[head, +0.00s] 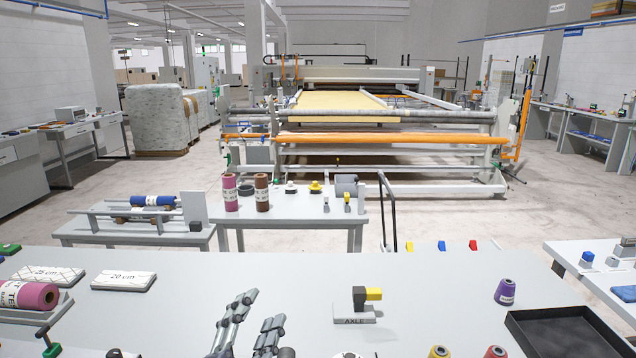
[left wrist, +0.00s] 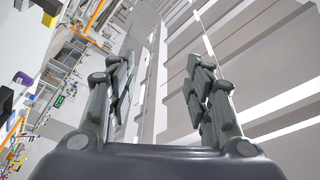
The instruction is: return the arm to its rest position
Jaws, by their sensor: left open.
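My left gripper (head: 262,308) rises from the bottom edge of the head view, left of centre, above the near grey table. Its two dark jointed fingers stand apart with nothing between them. The left wrist view also shows the left gripper (left wrist: 158,66) open and empty, with the white ceiling and its beams behind the fingers. My right gripper is in neither view.
The near table (head: 215,290) holds a pink spool (head: 30,295), a block marked AXLE (head: 350,311), a purple cone (head: 505,291) and a black tray (head: 565,335). Table surface around the gripper is largely bare. The quilting gantry (head: 380,139) stands farther back.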

